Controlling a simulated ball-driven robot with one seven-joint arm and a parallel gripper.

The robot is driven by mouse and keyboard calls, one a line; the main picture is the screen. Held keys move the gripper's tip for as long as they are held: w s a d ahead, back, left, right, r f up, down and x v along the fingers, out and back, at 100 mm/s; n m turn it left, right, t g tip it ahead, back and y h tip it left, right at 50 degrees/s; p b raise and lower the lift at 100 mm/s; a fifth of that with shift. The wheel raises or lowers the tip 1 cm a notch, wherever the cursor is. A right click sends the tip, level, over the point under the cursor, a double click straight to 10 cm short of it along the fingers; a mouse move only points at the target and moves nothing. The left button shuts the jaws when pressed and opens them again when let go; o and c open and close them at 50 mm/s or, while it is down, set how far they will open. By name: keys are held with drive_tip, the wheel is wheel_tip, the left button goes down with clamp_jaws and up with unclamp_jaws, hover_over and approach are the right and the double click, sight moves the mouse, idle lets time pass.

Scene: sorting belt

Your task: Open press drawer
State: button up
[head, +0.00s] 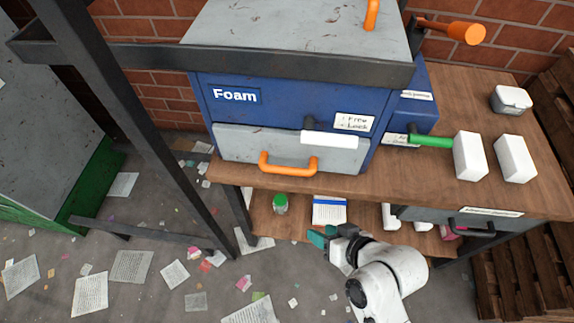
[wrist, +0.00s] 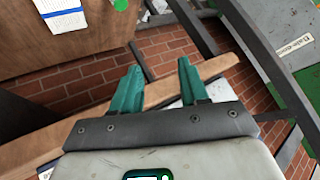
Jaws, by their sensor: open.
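The blue press labelled "Foam" (head: 225,118) stands on the wooden bench in the head view. Its grey drawer front (head: 240,147) carries an orange handle (head: 288,170) and looks shut. My gripper (head: 318,236) is below and slightly right of the handle in the picture, apart from it, near the bench's lower shelf. In the wrist view my gripper (wrist: 158,72) shows two teal fingers spread apart with nothing between them. The drawer handle does not show in the wrist view.
The wooden bench (head: 465,95) holds white blocks (head: 470,157) at right, near a green-handled lever (head: 430,141). A jar with a green lid (head: 280,204) stands on the lower shelf. A dark metal frame post (head: 150,140) rises at left. Papers litter the floor.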

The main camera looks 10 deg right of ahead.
sight(287, 170)
drive_tip(key=w+a+r+m+t+y+p, duration=0.1)
drive_tip(key=w+a+r+m+t, duration=0.35)
drive_tip(key=a+t, duration=0.2)
drive_tip(key=w+a+r+m+t+p, duration=0.1)
drive_tip(key=w+a+r+m+t, duration=0.35)
drive_tip(key=a+m, duration=0.2)
drive_tip(key=s+d+f+m+h, duration=0.3)
drive_tip(key=s+f+m+h, duration=0.15)
drive_tip(key=m+h, duration=0.7)
drive_tip(key=shift+n+t, duration=0.25)
drive_tip(key=shift+t, duration=0.05)
drive_tip(key=x, duration=0.3)
drive_tip(key=p+x, duration=0.1)
drive_tip(key=x, duration=0.3)
drive_tip(key=p+x, duration=0.1)
drive_tip(key=x, duration=0.2)
drive_tip(key=shift+w+d+r, duration=0.2)
drive_tip(key=shift+d+r, duration=0.05)
drive_tip(key=shift+r, duration=0.25)
drive_tip(key=shift+c, duration=0.2)
clamp_jaws()
